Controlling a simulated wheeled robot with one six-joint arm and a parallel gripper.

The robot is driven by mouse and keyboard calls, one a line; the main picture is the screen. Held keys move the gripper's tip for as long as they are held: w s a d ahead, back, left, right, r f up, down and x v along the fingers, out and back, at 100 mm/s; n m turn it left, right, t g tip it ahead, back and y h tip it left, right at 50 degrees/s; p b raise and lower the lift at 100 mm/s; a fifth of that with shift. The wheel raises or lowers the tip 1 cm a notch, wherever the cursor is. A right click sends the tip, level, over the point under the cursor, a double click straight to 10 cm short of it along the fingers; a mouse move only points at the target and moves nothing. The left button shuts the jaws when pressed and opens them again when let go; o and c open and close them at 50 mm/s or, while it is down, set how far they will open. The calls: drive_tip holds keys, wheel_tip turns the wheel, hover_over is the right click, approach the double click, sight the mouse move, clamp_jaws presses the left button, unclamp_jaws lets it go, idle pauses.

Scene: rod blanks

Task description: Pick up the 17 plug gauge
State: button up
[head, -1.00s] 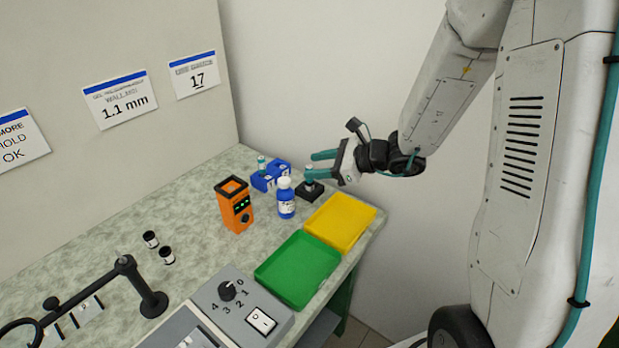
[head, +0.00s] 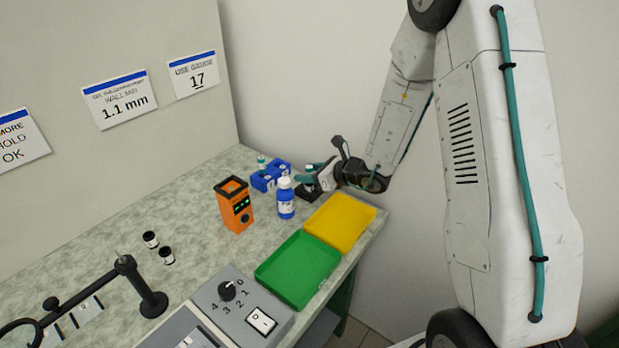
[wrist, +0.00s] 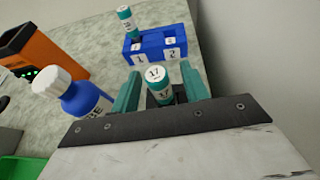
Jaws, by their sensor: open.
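The 17 plug gauge (wrist: 157,82) has a teal body with a white cap and label marked 17. In the wrist view it stands between the two teal fingers of my gripper (wrist: 160,90), which is open with a gap visible on either side. In the head view my gripper (head: 314,176) is low over the black stand (head: 309,192), and its fingers largely hide the gauge. Another teal gauge (wrist: 125,17) stands in the blue holder (wrist: 155,47), whose slots are labelled 1 and 2; the holder also shows in the head view (head: 264,181).
A blue bottle with a white cap (head: 286,203) stands close to the left of my gripper. An orange device (head: 235,208) is further left. A yellow tray (head: 340,222) and green tray (head: 298,270) lie along the table's front edge. A wall card reads 17 (head: 193,77).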

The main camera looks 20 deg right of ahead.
clamp_jaws()
